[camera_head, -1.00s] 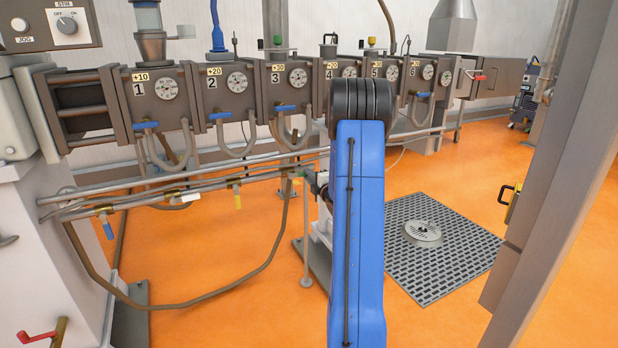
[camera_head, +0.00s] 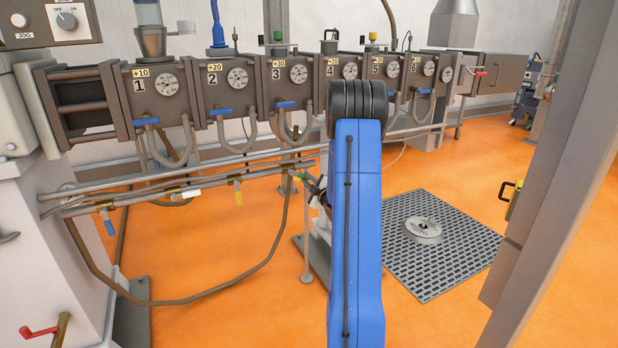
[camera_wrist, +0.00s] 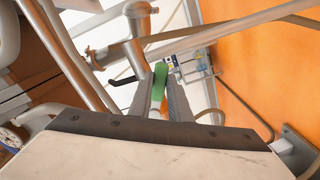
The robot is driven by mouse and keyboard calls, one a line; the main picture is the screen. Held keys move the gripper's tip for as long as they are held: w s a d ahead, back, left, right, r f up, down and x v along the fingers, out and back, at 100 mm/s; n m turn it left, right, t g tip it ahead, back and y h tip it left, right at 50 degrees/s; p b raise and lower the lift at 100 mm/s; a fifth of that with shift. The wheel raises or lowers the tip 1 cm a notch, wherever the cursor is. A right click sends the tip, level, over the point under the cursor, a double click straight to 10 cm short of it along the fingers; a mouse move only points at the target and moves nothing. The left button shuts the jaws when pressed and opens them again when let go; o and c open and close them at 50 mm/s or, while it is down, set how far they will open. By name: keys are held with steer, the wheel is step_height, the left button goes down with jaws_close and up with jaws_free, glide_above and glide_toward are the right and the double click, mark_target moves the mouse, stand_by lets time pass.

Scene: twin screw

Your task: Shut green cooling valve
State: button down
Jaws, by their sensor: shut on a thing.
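The green valve handle (camera_head: 302,176) is a small green lever at the right end of the pipe run in the head view, mostly hidden by my gripper. In the wrist view the green handle (camera_wrist: 160,78) stands between the two grey fingers. My gripper (camera_wrist: 161,95) is shut on it. In the head view my gripper (camera_head: 313,187) reaches the pipe from the lower right, tilted, and my blue arm partly covers it.
Thin pipes (camera_head: 180,185) run beside the handle, with yellow (camera_head: 237,198), white (camera_head: 190,193) and blue (camera_head: 109,228) handles further left. A barrel with several blue-handled valves stands behind. A grey column (camera_head: 555,160) stands at right. Orange floor around the grate (camera_head: 450,265) is clear.

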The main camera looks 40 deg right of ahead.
steer(key=w+a+f+m, duration=0.1)
steer(key=a+f+m, duration=0.2)
steer(key=m, duration=0.9)
steer(key=shift+w+a+f, duration=0.35)
steer(key=shift+a, duration=1)
steer(key=shift+m, duration=0.3)
steer(key=c, duration=1.6)
jaws_free()
steer(key=shift+a, duration=0.1)
steer(key=shift+c, duration=0.2)
steer(key=v, duration=1.7)
steer(key=shift+s, duration=0.15)
